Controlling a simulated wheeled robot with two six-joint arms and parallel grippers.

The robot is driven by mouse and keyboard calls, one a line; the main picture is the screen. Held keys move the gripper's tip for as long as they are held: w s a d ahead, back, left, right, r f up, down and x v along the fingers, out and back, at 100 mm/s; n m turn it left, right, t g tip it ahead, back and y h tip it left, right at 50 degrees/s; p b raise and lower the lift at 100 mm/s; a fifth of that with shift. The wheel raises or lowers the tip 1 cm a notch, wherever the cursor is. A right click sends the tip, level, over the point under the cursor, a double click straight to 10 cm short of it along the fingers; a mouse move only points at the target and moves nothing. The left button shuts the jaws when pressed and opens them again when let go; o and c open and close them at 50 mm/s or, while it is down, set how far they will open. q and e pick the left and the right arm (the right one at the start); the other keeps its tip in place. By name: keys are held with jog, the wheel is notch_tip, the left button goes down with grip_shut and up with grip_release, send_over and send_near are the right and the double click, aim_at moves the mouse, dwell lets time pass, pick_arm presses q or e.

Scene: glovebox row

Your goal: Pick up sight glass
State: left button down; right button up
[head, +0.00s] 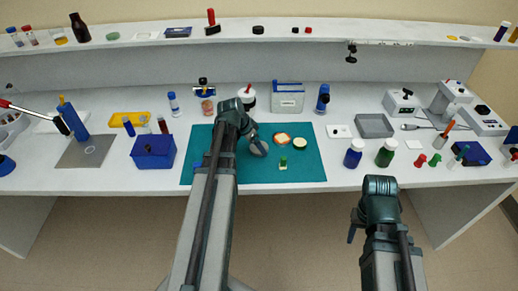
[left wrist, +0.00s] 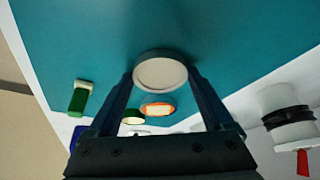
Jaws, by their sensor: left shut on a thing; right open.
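The sight glass, a round disc with a grey rim and pale face, is between the fingertips of my left gripper in the left wrist view (left wrist: 160,73). My left gripper (head: 252,136) is shut on it, over the teal mat (head: 310,172). In the head view the sight glass (head: 259,149) shows as a small grey round, partly covered by the gripper. I cannot tell its exact height above the mat. My right gripper (head: 357,224) is open and empty, in front of the bench edge; its fingers are only partly visible.
On the mat lie an orange-rimmed disc (head: 282,139), a dark green-rimmed disc (head: 300,144) and a small green-and-white piece (head: 283,163). A white jar with a black band (head: 248,100) stands behind the gripper.

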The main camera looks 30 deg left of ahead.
aim_at(256, 148)
pick_arm(q)
jog(key=shift+r, duration=0.15)
notch_tip(256, 148, up, 10)
jog(key=p, duration=1)
